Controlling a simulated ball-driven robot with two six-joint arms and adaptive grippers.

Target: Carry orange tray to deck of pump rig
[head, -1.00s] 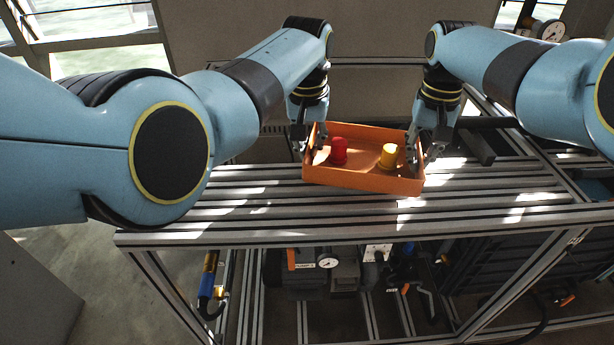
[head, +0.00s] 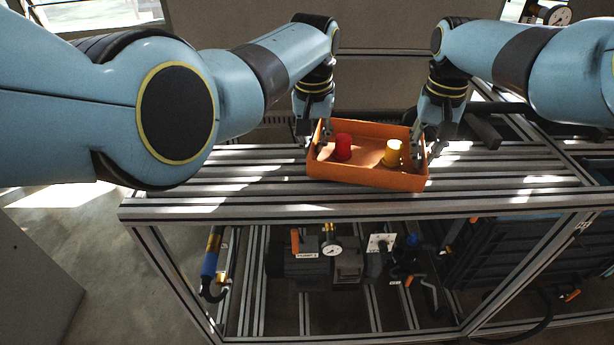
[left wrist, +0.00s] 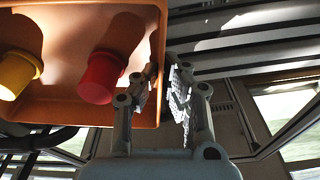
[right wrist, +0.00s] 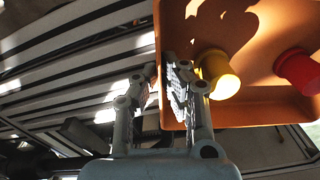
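The orange tray (head: 366,178) holds a red cup-like piece (head: 343,147) and a yellow one (head: 392,153). In the head view it appears over the slatted metal deck (head: 240,190) of the pump rig; I cannot tell if a gap is left beneath it. My left gripper (head: 321,137) is shut on the tray's left end wall; in the left wrist view its fingers (left wrist: 161,88) straddle the rim. My right gripper (head: 424,145) is shut on the right end wall; its fingers (right wrist: 160,85) straddle that rim in the right wrist view.
Below the deck are a pump with a dial gauge (head: 331,246) and a blue-handled hose (head: 210,262). Another gauge (head: 558,16) is at the far top right. Ribbed dark crates (head: 500,260) lie under the right side. The deck left of the tray is clear.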

